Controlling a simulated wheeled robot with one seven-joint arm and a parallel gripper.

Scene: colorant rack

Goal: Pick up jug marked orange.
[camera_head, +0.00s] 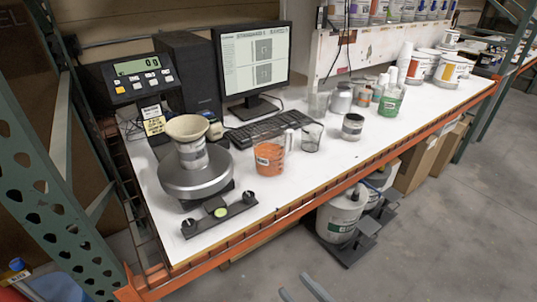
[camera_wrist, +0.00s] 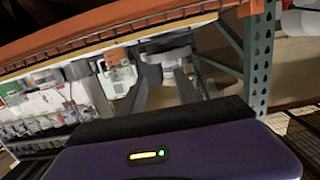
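The jug marked orange (camera_head: 269,156) is a clear jug with orange contents and a pale label. It stands upright on the white bench in the head view, right of the scale and near the front edge, with its handle to the right. My gripper (camera_head: 293,283) shows as two grey fingers at the bottom of the head view, in front of and below the bench edge. The fingers are apart with nothing between them. The gripper is well away from the jug.
A round scale (camera_head: 196,176) bearing a stacked container (camera_head: 190,145) stands left of the jug. A keyboard (camera_head: 264,127) and monitor (camera_head: 254,62) are behind.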

